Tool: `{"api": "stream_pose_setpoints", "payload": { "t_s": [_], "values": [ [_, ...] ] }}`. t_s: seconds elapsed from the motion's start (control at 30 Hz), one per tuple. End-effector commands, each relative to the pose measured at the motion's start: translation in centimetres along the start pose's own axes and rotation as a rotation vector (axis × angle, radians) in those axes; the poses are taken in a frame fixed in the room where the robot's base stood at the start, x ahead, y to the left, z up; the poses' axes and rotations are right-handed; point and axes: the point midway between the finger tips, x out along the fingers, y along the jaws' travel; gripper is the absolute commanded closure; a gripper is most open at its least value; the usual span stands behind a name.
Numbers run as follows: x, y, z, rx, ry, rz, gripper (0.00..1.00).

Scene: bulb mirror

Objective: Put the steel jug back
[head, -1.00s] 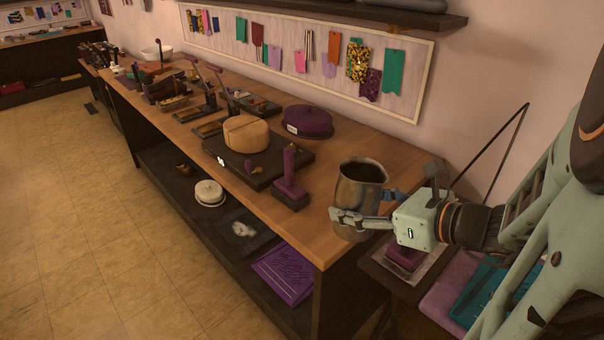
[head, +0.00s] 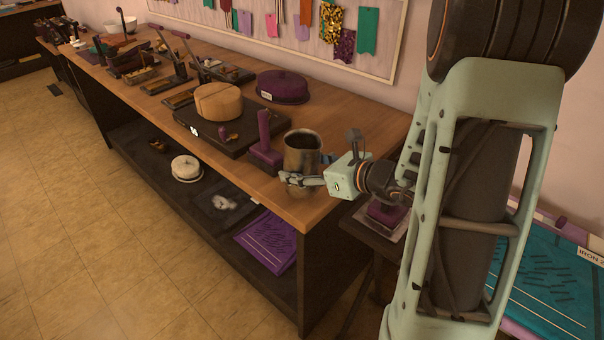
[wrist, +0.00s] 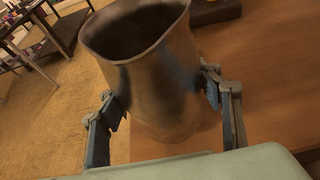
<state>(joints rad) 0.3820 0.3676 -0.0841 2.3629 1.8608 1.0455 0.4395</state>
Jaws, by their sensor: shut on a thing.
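The steel jug (head: 302,150) is a dull, worn metal vessel with an open, dark mouth. It is upright at the near right end of the long wooden workbench (head: 345,130). My gripper (head: 303,181) is shut on the jug's lower body, reaching in from the right. In the wrist view the jug (wrist: 150,80) stands between the two fingers (wrist: 165,105), one on each side. The bench top shows around and below it. I cannot tell whether its base touches the wood.
A purple upright tool (head: 265,140) stands just left of the jug. A dark board (head: 205,132) with a round tan block (head: 217,101) and a purple round block (head: 282,86) lie farther along. A lower side table with a teal sheet (head: 540,290) is at right.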

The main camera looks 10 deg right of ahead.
Motion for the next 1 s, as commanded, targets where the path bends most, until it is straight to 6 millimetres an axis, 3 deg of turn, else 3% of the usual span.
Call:
{"api": "stream_pose_setpoints", "payload": {
  "t_s": [0.1,0.5,0.53,0.6,0.7,1.0],
  "values": [
    [0.6,0.0,-1.6,0.002,-0.001,-0.001,0.81],
    [0.8,0.0,-2.0,-0.001,-0.002,-0.001,0.81],
    [0.8,0.0,-2.0,0.0,0.0,-0.001,0.38],
    [0.7,0.0,-1.9,0.0,0.0,-0.001,0.31],
    [0.7,0.0,-1.9,0.0,0.0,-0.001,0.23],
    [0.7,0.0,-1.8,0.0,0.0,-0.001,0.23]
  ]
}}
